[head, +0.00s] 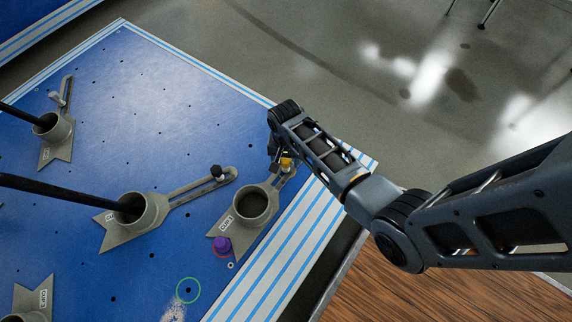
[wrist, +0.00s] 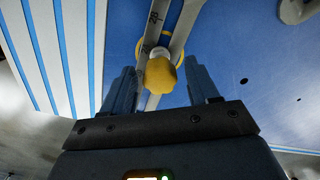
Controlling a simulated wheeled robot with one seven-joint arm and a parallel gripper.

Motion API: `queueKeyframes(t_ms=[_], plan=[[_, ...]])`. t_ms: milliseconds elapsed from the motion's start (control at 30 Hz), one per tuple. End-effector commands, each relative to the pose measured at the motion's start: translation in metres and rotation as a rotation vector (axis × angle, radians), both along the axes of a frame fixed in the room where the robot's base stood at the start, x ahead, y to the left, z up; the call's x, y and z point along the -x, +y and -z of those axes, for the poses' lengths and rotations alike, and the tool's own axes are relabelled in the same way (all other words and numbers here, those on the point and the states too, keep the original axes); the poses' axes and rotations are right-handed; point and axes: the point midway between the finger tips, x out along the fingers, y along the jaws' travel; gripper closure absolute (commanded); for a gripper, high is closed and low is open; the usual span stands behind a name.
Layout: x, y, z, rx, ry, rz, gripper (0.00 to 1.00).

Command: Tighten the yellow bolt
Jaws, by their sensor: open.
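The yellow bolt (head: 286,163) sits in the slotted arm of a grey bracket (head: 252,203) near the right edge of the blue board. In the wrist view the bolt's lobed yellow head (wrist: 161,75) is in the slot between two grey rails (wrist: 181,30), with a yellow ring around its base. My gripper (wrist: 163,82) is open, its two dark fingers on either side of the bolt head with gaps showing. In the head view my arm hides most of the gripper and part of the bolt.
A purple knob (head: 222,244) in a red circle and an empty green circle (head: 188,290) lie on the blue board (head: 175,100). Another bracket (head: 150,213) with a dark-headed bolt (head: 216,171) and a black rod (head: 65,190) stands to the left. A striped border (head: 262,262) runs along the board's edge.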

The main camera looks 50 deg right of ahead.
Motion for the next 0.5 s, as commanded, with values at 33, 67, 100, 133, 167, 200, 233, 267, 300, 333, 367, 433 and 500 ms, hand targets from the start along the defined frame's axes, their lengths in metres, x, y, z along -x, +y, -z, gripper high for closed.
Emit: queueKeyframes(t_ms=[33, 67, 100, 133, 167, 200, 233, 267, 300, 333, 367, 433, 500], plan=[[0.0000, 0.0000, -0.0003, 0.000, 0.000, 0.000, 0.40], [0.0000, 0.0000, -0.0003, 0.000, 0.000, 0.000, 0.40], [0.0000, 0.0000, -0.0004, 0.000, 0.000, -0.001, 0.40], [0.0000, 0.0000, -0.0007, 0.000, 0.000, -0.007, 0.40], [0.0000, 0.0000, -0.0011, 0.000, 0.000, -0.019, 0.40], [0.0001, 0.0000, -0.0019, -0.001, 0.000, -0.044, 0.40], [0.0003, 0.0001, -0.0024, 0.000, 0.001, -0.071, 0.40], [0.0005, 0.0002, -0.0028, -0.001, 0.002, -0.103, 0.40], [0.0005, 0.0002, -0.0030, -0.001, 0.002, -0.150, 0.40], [0.0005, 0.0002, -0.0030, -0.001, 0.002, -0.185, 0.40], [0.0004, 0.0001, -0.0029, 0.000, 0.001, -0.218, 0.40], [0.0005, 0.0002, -0.0020, 0.000, 0.001, -0.284, 0.40], [0.0004, 0.0001, -0.0014, 0.000, 0.001, -0.329, 0.40]])
